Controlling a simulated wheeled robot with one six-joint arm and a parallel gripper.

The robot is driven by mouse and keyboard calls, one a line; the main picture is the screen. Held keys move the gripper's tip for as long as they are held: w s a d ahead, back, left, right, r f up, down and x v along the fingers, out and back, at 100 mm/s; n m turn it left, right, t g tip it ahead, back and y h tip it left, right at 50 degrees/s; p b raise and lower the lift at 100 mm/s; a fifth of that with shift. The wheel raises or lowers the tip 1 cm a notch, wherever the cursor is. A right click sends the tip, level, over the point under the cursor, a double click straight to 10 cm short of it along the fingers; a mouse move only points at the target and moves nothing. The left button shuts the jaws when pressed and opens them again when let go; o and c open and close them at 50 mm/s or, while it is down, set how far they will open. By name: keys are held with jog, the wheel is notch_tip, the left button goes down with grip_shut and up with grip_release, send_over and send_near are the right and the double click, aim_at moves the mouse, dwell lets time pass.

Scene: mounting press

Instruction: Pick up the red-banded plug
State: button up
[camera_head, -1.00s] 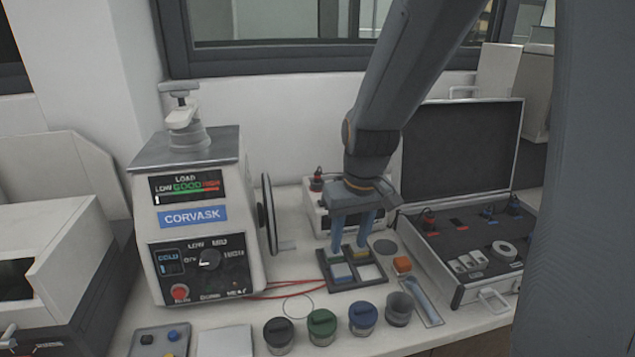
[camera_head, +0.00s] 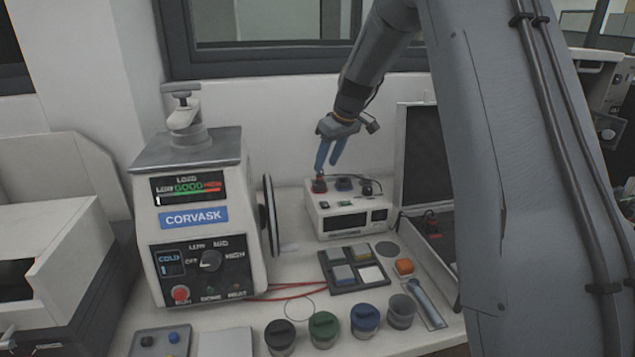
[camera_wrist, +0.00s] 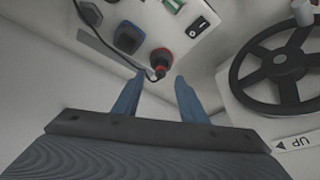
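The red-banded plug (camera_head: 319,184) stands upright on the left end of the top of a small white box (camera_head: 325,222) behind the tray. In the wrist view the plug (camera_wrist: 162,59) shows its red band and dark body, with a black cable at its side. It lies just beyond the fingertips, roughly in line with the gap between them. My gripper (camera_head: 328,171) is above the box, pointing down, close over the plug. Its two blue fingers are apart with nothing between them. The wrist view shows the same open gripper (camera_wrist: 158,76).
A blue plug (camera_head: 343,184) and a black plug (camera_head: 367,187) stand beside it on the box. The CORVASK press (camera_head: 195,210) with its handwheel (camera_head: 270,215) is to the left. A divided tray (camera_head: 341,285) and several lidded cups are in front. An open case (camera_head: 433,222) is at right.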

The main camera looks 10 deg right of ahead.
aim_at(321, 175)
jog(key=shift+p+x, duration=1.3)
jog(key=shift+x, duration=1.5)
jog(key=shift+w+a+r, duration=0.1)
jog(key=shift+a+r, duration=0.05)
grip_shut()
